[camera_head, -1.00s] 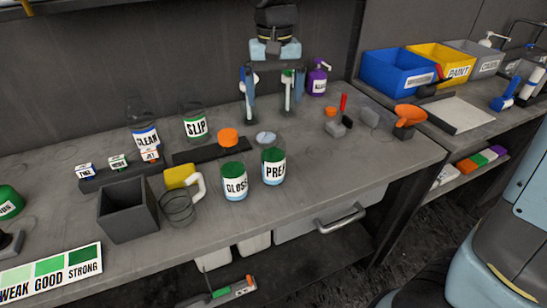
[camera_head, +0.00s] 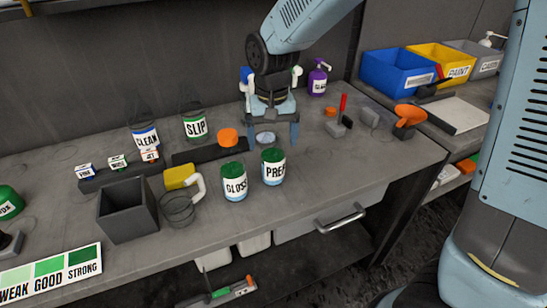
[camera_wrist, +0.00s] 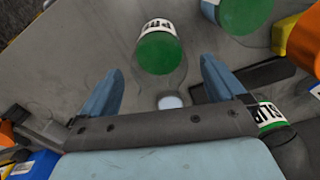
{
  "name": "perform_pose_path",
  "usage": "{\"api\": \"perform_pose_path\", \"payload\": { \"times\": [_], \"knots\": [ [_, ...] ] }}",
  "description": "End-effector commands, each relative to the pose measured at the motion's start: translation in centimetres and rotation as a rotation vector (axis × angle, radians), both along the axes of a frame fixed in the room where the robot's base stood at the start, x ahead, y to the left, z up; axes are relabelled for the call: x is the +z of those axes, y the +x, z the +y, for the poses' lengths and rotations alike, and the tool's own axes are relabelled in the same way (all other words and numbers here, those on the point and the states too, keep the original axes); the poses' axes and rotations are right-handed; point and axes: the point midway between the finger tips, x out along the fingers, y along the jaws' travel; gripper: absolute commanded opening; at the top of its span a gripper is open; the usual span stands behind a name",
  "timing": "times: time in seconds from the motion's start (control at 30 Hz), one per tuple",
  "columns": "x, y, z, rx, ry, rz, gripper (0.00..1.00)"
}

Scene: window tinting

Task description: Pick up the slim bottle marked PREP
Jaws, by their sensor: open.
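The PREP bottle (camera_head: 273,167) stands upright near the bench's front edge, with a dark green top, white label and pale blue base. In the wrist view it (camera_wrist: 157,53) shows from above, its label partly readable. My gripper (camera_head: 272,143) is open and empty, fingers pointing down just behind the bottle in the head view. In the wrist view the bottle lies ahead of and roughly between the fingertips, with no clear contact. The similar GLOSS bottle (camera_head: 234,182) stands close on its left.
The SLIP bottle (camera_head: 195,124) and CLEAN bottle (camera_head: 145,136) stand farther back left. An orange-topped item (camera_head: 228,136) sits near a dark strip. Bench right of PREP is clear.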

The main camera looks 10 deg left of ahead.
Motion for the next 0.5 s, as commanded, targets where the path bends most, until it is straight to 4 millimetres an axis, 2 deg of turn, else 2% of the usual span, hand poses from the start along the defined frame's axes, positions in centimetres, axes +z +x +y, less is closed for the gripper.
{"api": "perform_pose_path", "payload": {
  "times": [0.1, 0.2, 0.43, 0.5],
  "knots": [
    [-1.4, 0.0, 0.0, 0.001, -0.002, 0.002, 0.97],
    [-1.9, 0.0, 0.0, 0.0, -0.002, 0.002, 0.97],
    [-2.0, 0.0, 0.0, 0.0, 0.0, 0.0, 0.97],
    [-2.0, 0.0, 0.0, 0.001, 0.0, 0.0, 0.91]
  ]
}}
